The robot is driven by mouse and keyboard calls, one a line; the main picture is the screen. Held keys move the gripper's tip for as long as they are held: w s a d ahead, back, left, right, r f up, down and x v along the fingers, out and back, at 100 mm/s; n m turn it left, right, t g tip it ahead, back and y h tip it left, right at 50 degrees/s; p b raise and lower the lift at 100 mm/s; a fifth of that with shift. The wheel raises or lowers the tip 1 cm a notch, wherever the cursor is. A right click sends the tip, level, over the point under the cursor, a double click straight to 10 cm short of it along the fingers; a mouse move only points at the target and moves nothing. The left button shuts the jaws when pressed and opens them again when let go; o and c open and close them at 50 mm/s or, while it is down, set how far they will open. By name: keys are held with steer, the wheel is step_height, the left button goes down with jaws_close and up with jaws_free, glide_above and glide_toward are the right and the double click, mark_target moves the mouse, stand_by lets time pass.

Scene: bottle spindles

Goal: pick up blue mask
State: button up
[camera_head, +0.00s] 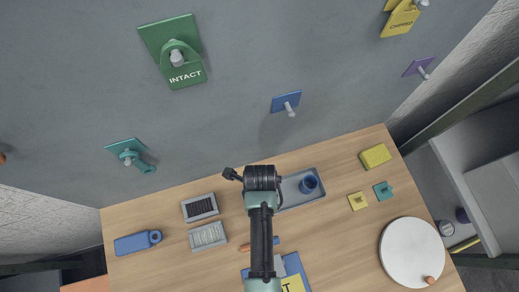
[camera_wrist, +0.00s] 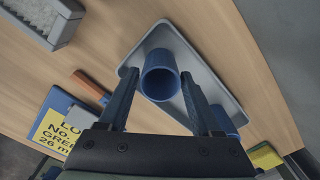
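No face mask shows in either view. A blue cup-like cylinder (camera_head: 308,185) stands in a grey tray (camera_head: 290,203) right of my arm's end. In the wrist view the blue cup (camera_wrist: 160,76), its hollow mouth facing the camera, lies between the fingertips of my gripper (camera_wrist: 160,84). My gripper is open, with one finger on each side of the cup. I cannot tell whether they touch it. Another blue piece (camera_wrist: 223,119) is partly hidden behind the right finger.
Left on the wooden table (camera_head: 165,262) are a blue tag (camera_head: 137,242) and two grey trays (camera_head: 200,207) (camera_head: 207,236). A yellow-labelled blue board (camera_head: 293,283) lies near my arm. Right are yellow blocks (camera_head: 375,156) (camera_head: 357,201), a teal piece (camera_head: 383,191) and a white disc (camera_head: 410,253). Pegs stick out of the wall.

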steer(key=c, duration=0.9)
steer(key=shift+r, duration=0.2)
